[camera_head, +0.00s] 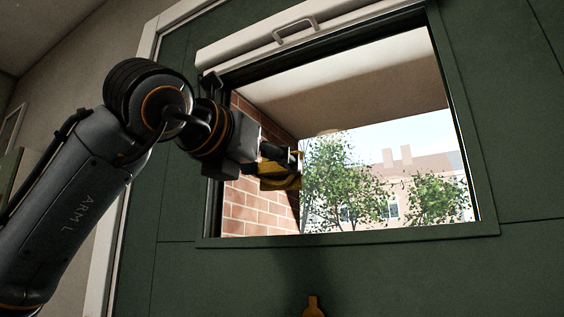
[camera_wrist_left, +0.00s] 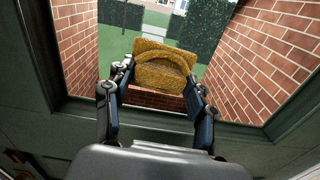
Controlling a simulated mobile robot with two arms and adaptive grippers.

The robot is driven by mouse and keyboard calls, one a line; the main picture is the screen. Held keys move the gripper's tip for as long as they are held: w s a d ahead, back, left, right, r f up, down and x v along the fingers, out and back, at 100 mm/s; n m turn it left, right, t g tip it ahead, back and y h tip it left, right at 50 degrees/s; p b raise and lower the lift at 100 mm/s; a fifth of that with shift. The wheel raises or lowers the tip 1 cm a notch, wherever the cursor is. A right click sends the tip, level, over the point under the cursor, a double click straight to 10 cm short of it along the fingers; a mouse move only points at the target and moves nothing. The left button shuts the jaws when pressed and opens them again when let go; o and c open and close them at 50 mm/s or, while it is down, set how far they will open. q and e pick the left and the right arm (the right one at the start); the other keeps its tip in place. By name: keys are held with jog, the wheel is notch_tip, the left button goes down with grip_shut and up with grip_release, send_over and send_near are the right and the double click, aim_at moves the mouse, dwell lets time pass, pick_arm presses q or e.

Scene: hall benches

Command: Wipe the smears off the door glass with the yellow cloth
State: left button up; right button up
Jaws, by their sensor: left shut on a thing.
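The door glass (camera_head: 350,130) is a wide pane in a dark green door, with trees and brick buildings seen through it. My left gripper (camera_head: 292,166) is in front of the left part of the pane, shut on the yellow cloth (camera_head: 279,183). In the left wrist view the cloth (camera_wrist_left: 163,66) is bunched between the two fingers of the gripper (camera_wrist_left: 160,88), facing the pane. I cannot tell whether the cloth touches the glass. I make out no smears on the pane in either view. My right gripper is not in view.
A pale roller blind housing with a handle (camera_head: 297,31) runs along the top of the pane. The green frame (camera_head: 350,239) borders the glass below. A small yellow object (camera_head: 314,307) shows at the bottom edge. The right part of the pane is unobstructed.

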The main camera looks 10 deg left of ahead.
pick_arm(q)
jog(key=a, duration=0.1)
jog(key=w+a, duration=0.1)
jog(key=a, duration=0.1)
jog(key=w+a, duration=0.1)
jog(key=a, duration=0.1)
jog(key=shift+a, duration=0.15)
dwell(0.4)
jog(key=b+v, duration=0.1)
jog(key=v, duration=0.5)
dwell(0.5)
jog(key=b+v, duration=0.1)
jog(key=v, duration=0.2)
